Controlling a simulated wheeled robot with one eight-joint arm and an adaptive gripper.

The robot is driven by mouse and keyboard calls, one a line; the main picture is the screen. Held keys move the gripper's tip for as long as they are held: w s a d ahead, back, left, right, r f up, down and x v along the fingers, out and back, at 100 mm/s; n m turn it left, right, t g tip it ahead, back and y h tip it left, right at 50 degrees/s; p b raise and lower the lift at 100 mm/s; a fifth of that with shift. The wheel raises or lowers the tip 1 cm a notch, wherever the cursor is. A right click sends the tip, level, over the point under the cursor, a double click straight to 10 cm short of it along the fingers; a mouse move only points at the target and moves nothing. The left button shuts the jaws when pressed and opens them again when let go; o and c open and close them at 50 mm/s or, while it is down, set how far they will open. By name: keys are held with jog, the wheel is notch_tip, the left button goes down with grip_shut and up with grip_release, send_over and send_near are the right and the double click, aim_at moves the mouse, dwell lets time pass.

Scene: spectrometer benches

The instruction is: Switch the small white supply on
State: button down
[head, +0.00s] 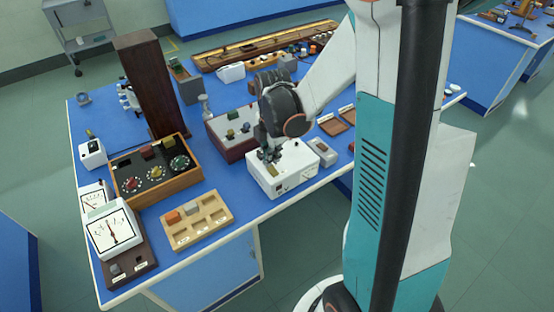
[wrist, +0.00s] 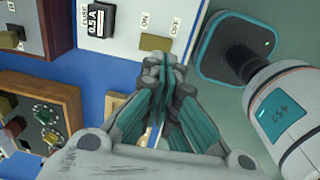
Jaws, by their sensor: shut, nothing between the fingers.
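The small white supply (head: 295,180) is a white box near the front edge of the blue bench. Its top fills the upper middle of the wrist view (wrist: 118,30), with ON and OFF labels, a black fuse holder (wrist: 97,24) marked 0.5 A and an olive-brown switch (wrist: 155,43). My gripper (head: 270,157) points down over the supply's top. Its fingers are shut and empty, and in the wrist view the fingertips (wrist: 163,62) appear right beside the switch and partly overlap it. I cannot tell whether they touch it or which way the switch is set.
A dark red box with a pale top (head: 226,128) stands behind the supply. A wooden box with dials (head: 153,170), a compartment tray (head: 197,220) and white meters (head: 112,230) are to the left. A small grey-white box (head: 322,152) is close on the right.

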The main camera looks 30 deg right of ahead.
notch_tip(320, 180, up, 9)
jog(key=s+p, duration=0.1)
jog(key=p, duration=0.1)
jog(key=shift+f, duration=0.2)
jog(key=shift+a, duration=0.15)
